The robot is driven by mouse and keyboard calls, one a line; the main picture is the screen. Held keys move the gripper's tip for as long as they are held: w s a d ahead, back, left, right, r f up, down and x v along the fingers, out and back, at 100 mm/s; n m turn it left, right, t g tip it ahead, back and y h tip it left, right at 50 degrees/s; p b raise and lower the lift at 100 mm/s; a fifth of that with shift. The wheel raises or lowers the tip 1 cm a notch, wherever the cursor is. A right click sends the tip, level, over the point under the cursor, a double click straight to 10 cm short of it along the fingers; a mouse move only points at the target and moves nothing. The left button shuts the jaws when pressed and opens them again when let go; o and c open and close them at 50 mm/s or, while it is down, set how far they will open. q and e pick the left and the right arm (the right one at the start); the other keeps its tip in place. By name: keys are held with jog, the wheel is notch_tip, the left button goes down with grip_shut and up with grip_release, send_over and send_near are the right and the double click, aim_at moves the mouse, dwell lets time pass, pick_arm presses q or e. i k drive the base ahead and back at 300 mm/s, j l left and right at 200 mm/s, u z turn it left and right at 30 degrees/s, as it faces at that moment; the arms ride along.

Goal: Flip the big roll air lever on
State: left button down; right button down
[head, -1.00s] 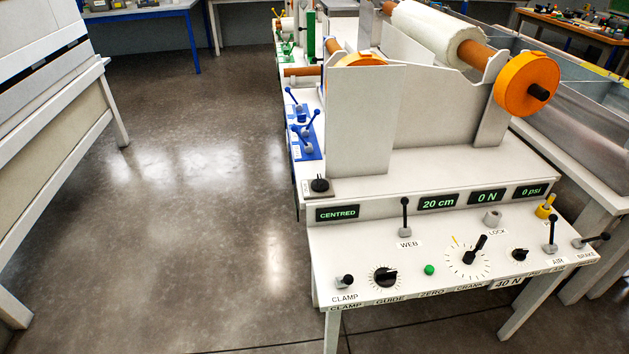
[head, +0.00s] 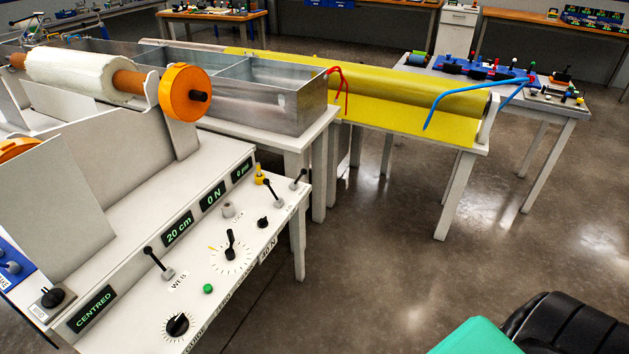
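The air lever (head: 269,187) is a black-knobbed lever on a light metal base at the far right end of the white control panel (head: 215,290). It stands up from the panel, leaning a little left in the picture. Its label is too small to read now. The brake lever (head: 299,178) is just right of it. A yellow-capped fitting (head: 259,176) is behind it. The pressure display (head: 242,171) appears to read 0 psi. The big white roll (head: 80,72) with an orange wheel (head: 184,92) sits above the panel. Neither gripper is in view.
A tool table (head: 560,105) is at the far right. Open floor (head: 390,260) lies right of the panel. A green and black object fills the bottom right corner.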

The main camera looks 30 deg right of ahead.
aim_at(266, 182)
jog(key=z, duration=0.7)
jog(key=i+l, duration=0.3)
